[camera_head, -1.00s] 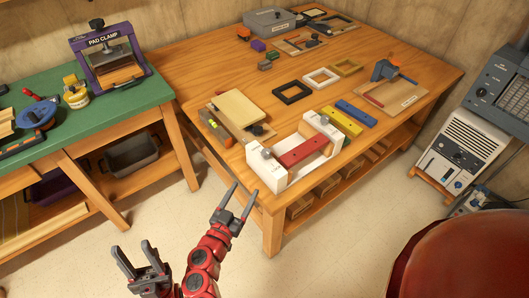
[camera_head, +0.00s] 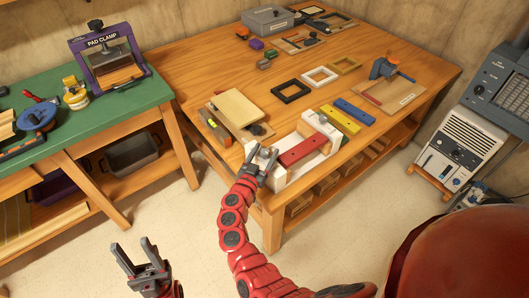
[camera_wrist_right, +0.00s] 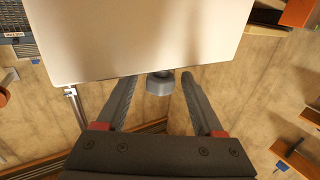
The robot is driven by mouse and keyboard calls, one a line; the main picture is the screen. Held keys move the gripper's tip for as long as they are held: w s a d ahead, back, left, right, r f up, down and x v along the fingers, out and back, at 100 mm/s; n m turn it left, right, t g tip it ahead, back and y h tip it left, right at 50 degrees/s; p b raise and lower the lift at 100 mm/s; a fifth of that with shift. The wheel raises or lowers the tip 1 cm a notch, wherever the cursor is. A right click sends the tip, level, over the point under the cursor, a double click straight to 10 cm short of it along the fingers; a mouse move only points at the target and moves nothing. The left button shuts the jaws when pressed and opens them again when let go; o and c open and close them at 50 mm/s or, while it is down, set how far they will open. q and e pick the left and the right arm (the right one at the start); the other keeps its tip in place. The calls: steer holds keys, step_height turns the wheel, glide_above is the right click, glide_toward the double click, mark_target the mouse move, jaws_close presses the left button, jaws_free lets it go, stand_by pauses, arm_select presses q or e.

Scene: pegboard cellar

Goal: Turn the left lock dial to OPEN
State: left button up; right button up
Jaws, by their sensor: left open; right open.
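A white fixture (camera_head: 318,126) with a red bar (camera_head: 303,150) across it sits at the near edge of the wooden table. Its left white block also fills the top of the right wrist view (camera_wrist_right: 140,35). The grey left lock dial (camera_wrist_right: 160,86) sticks out from that block. My right gripper (camera_head: 262,154) is open at the left block, and its fingers (camera_wrist_right: 159,80) stand on either side of the dial, with gaps visible. The dial's markings cannot be read. My left gripper (camera_head: 139,258) is open and empty, low over the floor.
Yellow (camera_head: 340,119) and blue (camera_head: 355,112) bars lie behind the fixture. A tan board (camera_head: 239,109) lies to its left. The green bench (camera_head: 110,105) with a pad clamp (camera_head: 108,58) stands at left. Floor in front is clear.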

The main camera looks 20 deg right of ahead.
jaws_close()
stand_by(0.3)
